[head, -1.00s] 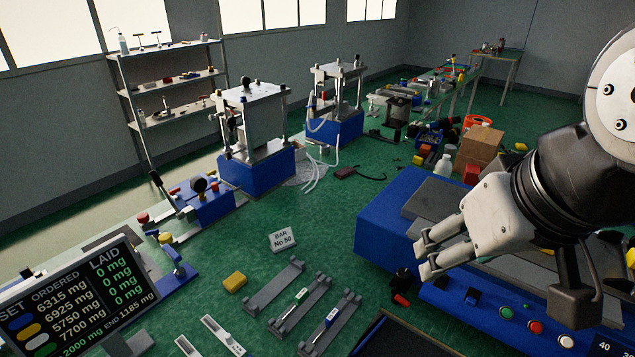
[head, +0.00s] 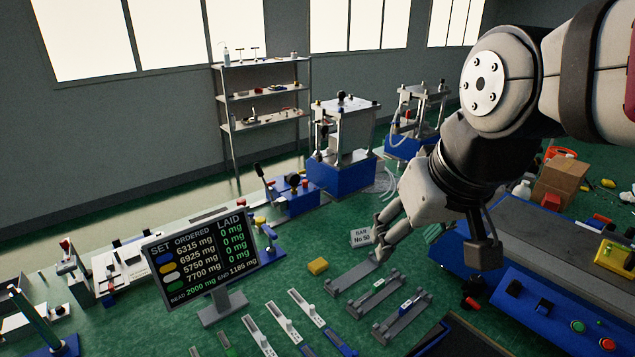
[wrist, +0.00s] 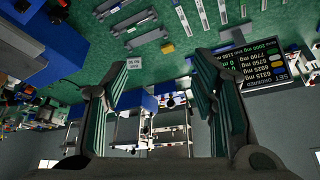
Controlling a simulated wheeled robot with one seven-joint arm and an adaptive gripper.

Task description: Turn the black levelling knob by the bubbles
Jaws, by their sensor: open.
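My gripper (head: 381,236) is open and empty, in the air above the bench in the head view. In the wrist view its two fingers (wrist: 165,105) stand wide apart with nothing between them. I cannot make out bubble vials for certain, so I cannot tell which black knob is the levelling knob. A round black knob (head: 293,180) sits on a small blue fixture (head: 296,198) left of my gripper. Another black knob (head: 471,284) is at the lower right by a red part. Both are apart from my gripper.
A display screen (head: 205,250) stands at the left. Grey holders (head: 350,277), a yellow block (head: 318,266) and a "BAR No 50" card (head: 361,237) lie near my gripper. Blue-based presses (head: 342,172) stand behind. A blue control box (head: 530,300) is at the right.

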